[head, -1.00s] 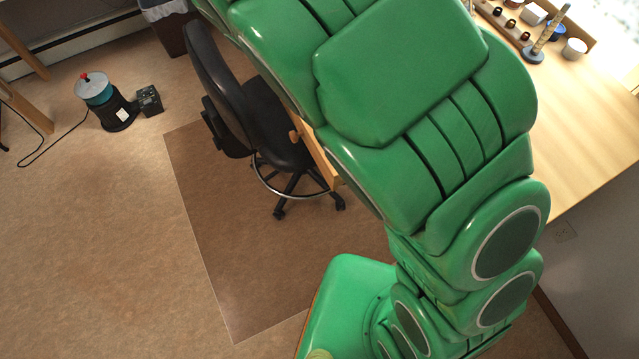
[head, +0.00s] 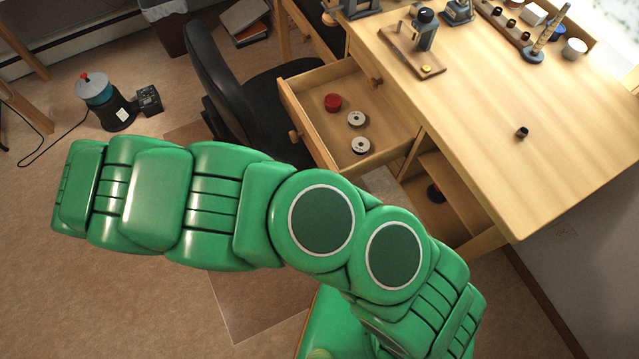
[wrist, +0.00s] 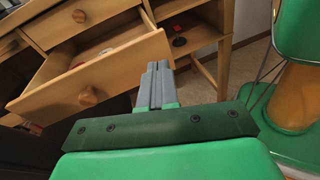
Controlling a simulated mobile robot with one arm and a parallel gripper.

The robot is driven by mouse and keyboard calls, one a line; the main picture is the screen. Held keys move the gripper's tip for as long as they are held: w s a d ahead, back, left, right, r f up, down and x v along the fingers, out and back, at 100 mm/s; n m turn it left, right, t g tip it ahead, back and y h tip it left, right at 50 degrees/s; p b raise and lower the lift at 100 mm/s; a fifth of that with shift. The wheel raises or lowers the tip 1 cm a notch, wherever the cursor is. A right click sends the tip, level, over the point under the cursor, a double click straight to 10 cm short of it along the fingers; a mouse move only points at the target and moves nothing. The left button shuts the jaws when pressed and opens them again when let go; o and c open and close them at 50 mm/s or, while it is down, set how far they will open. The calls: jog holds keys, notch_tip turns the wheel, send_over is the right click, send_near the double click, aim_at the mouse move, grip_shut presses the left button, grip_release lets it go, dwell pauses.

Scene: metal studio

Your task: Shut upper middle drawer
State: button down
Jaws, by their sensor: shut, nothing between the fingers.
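A wooden drawer (head: 318,150) stands pulled out of the desk, with a red round item (head: 333,102) and two metal spools (head: 357,118) inside. Its round knob (head: 294,135) faces left. In the wrist view the open drawer (wrist: 130,66) is at the left, with its knob (wrist: 88,96) on the front. A shut drawer front with its own knob (wrist: 78,15) lies above it. My gripper (wrist: 157,68) is shut and empty. In the wrist view its fingertips overlap the open drawer's right end; I cannot tell whether they touch. In the head view the gripper is hidden.
The desk top (head: 480,110) carries tools, jars and a small dark cup (head: 522,132). Open shelves (head: 450,195) lie right of the drawer. A black chair (head: 225,80) stands close to the drawer's left. The floor at the left is mostly clear.

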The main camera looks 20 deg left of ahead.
aim_at(383, 164)
jog(key=s+a+f+n+t+y, duration=0.1)
jog(key=s+a+f+n+t, duration=0.1)
jog(key=s+f+n+t, duration=0.3)
jog(key=w+d+m, duration=0.1)
jog(key=w+d, duration=0.8)
jog(key=d, duration=0.1)
jog(key=shift+r+g, duration=0.4)
jog(key=shift+d, duration=0.1)
jog(key=x, duration=1.8)
jog(key=shift+w+d+f, duration=0.1)
jog(key=shift+w+d, duration=0.2)
